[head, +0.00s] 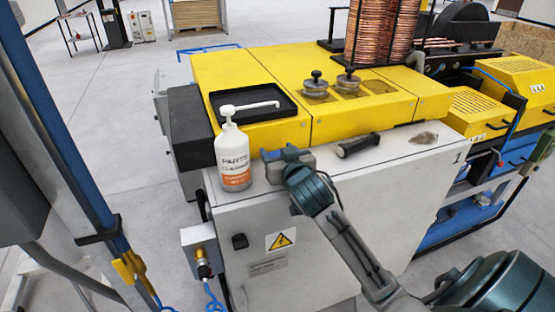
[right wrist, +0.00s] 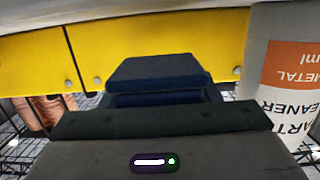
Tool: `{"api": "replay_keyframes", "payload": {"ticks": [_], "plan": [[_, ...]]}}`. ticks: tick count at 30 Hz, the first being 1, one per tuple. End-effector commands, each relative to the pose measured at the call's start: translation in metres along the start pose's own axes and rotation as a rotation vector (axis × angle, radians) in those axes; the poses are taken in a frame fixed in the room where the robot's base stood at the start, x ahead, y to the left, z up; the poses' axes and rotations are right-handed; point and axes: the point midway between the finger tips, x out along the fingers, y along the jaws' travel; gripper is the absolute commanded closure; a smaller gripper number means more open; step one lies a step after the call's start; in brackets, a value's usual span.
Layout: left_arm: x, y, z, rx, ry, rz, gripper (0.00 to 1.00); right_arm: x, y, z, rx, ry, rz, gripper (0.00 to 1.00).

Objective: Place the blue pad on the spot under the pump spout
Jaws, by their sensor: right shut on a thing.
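The white pump bottle (head: 232,155), with an orange label band, stands upright on the white cabinet top. Its spout (head: 262,105) points right, over the black tray's area in the picture. My right gripper (head: 285,160) is just right of the bottle, low over the cabinet top. In the right wrist view the gripper (right wrist: 160,118) is shut on the dark blue pad (right wrist: 157,72), and the bottle (right wrist: 285,85) shows close at the right. Whether the pad touches the cabinet top cannot be told. My left gripper is not in view.
A black tray (head: 222,143) lies on the yellow machine top behind the bottle. A dark-handled tool (head: 358,144) and a small grey piece (head: 424,138) lie on the cabinet top to the right. Two black knobs (head: 347,80) and copper coils (head: 372,35) stand farther back.

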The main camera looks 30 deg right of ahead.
Motion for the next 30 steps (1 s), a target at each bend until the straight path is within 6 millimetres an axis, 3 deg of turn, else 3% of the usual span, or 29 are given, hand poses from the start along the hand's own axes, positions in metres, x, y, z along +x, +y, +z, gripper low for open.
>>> {"api": "replay_keyframes", "payload": {"ticks": [5,13,24,25,27,30], "plan": [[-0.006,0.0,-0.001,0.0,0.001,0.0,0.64,0.013,0.002,0.002,0.001,-0.001,0.0,0.66],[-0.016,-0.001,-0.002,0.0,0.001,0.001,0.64,0.017,0.001,0.033,0.001,-0.001,-0.001,0.66],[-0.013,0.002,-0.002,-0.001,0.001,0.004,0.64,0.018,0.001,0.039,0.001,0.001,-0.001,0.66],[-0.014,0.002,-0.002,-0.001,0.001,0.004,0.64,0.018,0.001,0.037,0.001,0.001,-0.001,0.38],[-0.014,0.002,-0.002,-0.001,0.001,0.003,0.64,0.018,0.001,0.037,0.001,0.001,-0.001,0.24],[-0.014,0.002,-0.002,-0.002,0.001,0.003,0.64,0.018,0.001,0.037,0.001,0.001,-0.001,0.22]]}}
